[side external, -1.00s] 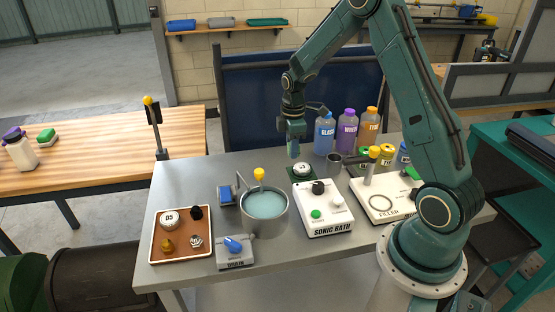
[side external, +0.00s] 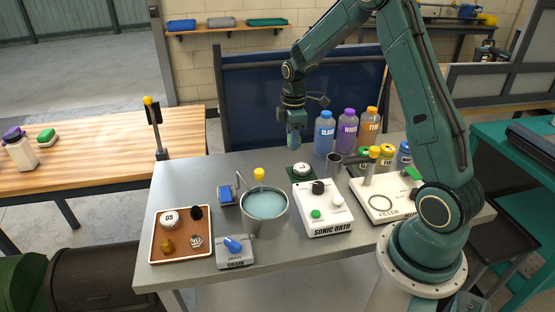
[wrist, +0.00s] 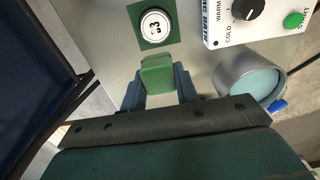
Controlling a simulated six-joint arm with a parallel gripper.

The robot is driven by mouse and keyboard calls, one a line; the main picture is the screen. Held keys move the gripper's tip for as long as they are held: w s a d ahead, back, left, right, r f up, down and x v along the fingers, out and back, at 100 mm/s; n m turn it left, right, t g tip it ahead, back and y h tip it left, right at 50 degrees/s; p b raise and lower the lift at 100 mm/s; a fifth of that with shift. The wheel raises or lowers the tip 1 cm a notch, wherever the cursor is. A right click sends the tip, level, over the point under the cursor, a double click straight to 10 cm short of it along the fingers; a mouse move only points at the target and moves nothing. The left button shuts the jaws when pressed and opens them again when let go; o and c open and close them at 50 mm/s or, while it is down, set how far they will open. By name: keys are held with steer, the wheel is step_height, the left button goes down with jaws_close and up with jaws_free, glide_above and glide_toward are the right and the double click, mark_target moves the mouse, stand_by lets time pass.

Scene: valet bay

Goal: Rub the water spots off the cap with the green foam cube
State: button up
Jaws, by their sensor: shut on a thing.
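My gripper (wrist: 158,93) is shut on the green foam cube (wrist: 157,74), which sits between the two fingers in the wrist view. In the side view my gripper (side external: 293,132) hangs upright above the back of the grey bench. A round white cap (wrist: 154,26) marked 3 lies on a dark green square mat (wrist: 165,41); in the side view the cap (side external: 301,169) is below my gripper. The cube appears apart from the cap, raised above it. Water spots are too small to make out in either view.
Bottles (side external: 324,134) stand to the right behind the mat. A brown tray (side external: 181,256) with a cap marked 05 (side external: 168,218) lies front left.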

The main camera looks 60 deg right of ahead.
glide_above(304, 167)
steer(key=w+a, duration=0.3)
steer(key=shift+d+f, duration=0.1)
steer(key=shift+f, duration=2.95)
step_height(304, 167, down, 2)
steer(key=shift+f, duration=0.1)
steer(key=shift+s+d, duration=0.6)
steer(key=shift+d, duration=0.05)
steer(key=shift+c, duration=0.3)
steer(key=shift+s+d, duration=0.8)
steer(key=shift+w+a, duration=1.25)
steer(key=shift+a, duration=0.05)
steer(key=shift+w+a+r, duration=0.15)
steer(key=shift+w+r, duration=0.05)
steer(key=shift+r, duration=3.95)
